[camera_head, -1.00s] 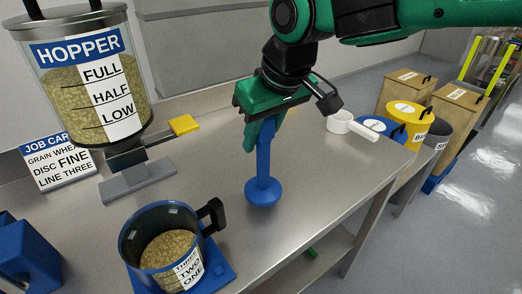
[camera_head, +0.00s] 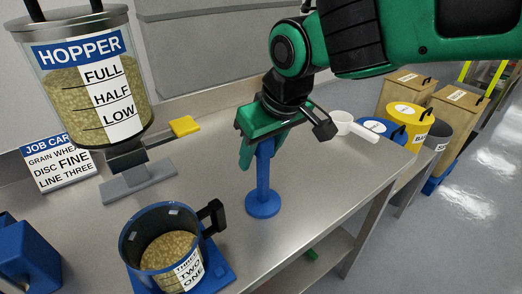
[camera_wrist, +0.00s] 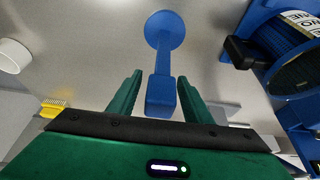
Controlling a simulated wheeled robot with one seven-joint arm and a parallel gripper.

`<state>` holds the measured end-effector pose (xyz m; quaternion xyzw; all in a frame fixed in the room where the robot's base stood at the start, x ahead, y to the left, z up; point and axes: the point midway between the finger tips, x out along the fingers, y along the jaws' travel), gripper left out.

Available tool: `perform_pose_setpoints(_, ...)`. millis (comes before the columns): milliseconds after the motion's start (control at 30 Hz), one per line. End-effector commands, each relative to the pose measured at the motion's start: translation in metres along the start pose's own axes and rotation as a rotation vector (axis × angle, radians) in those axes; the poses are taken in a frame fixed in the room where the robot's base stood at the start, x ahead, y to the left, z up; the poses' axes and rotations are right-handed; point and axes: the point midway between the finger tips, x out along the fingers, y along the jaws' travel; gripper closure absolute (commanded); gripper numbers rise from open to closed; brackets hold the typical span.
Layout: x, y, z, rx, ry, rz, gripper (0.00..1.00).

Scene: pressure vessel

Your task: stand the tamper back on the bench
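The blue tamper (camera_head: 263,180) stands upright on the steel bench (camera_head: 310,195), its round foot on the surface. In the wrist view the tamper (camera_wrist: 163,60) runs from its disc foot to a square-ended handle between my fingers. My gripper (camera_head: 256,145) is around the top of the handle. In the wrist view my gripper (camera_wrist: 160,85) has a gap on each side of the handle, so it is open and not clamped on it.
A grain-filled jug (camera_head: 153,240) with a black handle stands front left, below the hopper (camera_head: 85,85). The bench around the tamper is clear.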

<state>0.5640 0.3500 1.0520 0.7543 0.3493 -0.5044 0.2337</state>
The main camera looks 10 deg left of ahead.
Motion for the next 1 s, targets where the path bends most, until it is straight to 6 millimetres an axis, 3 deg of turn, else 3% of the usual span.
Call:
perform_pose_setpoints(233, -0.012, 0.001, -0.002, 0.001, 0.003, 0.001, 0.55)
perform_pose_setpoints(700, -0.098, 0.001, -0.001, 0.003, 0.003, 0.001, 0.55)
perform_pose_setpoints(1000, -0.121, 0.002, 0.0, 0.002, 0.0, 0.001, 0.55)
